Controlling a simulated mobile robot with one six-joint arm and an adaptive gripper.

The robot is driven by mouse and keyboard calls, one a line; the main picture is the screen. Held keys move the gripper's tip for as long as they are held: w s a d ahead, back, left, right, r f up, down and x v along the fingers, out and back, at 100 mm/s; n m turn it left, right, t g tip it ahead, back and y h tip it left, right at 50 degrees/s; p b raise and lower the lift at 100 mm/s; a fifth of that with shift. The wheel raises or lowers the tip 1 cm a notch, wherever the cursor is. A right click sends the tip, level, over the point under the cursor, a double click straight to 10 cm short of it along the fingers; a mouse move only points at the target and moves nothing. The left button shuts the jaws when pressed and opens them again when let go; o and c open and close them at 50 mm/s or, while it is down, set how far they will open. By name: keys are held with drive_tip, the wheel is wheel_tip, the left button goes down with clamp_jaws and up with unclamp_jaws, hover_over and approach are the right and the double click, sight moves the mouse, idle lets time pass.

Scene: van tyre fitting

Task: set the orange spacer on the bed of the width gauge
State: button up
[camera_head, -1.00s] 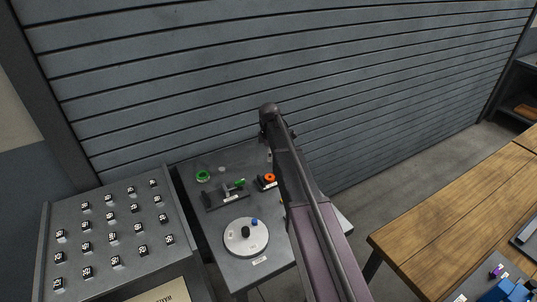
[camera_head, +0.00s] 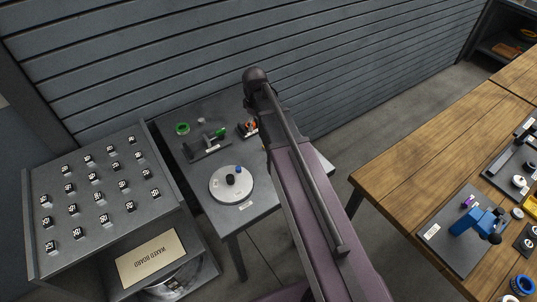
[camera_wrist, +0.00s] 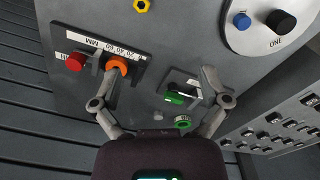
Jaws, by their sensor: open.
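The orange spacer (camera_wrist: 117,65) shows in the wrist view at a dark gauge (camera_wrist: 140,66) with a white millimetre scale and a red knob (camera_wrist: 76,62). It appears to sit at the gauge's bed, but contact is unclear. In the head view the spacer (camera_head: 251,124) is a small orange spot on the dark gauge (camera_head: 243,133), just left of my arm. My gripper (camera_wrist: 160,72) is open. Its left finger overlaps the spacer's lower edge in the picture; whether they touch is unclear. Its right finger is well away, beside a green-tipped fixture (camera_wrist: 175,97).
A round white plate (camera_head: 232,184) with black and blue knobs is on the same grey table. A green ring (camera_head: 182,129) lies behind the fixture. A slatted wall stands behind. A tilted board of labelled pieces (camera_head: 80,240) is left; a wooden bench (camera_head: 420,140) is right.

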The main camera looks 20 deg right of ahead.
drive_tip(key=s+m, duration=0.9)
drive_tip(key=s, duration=0.7)
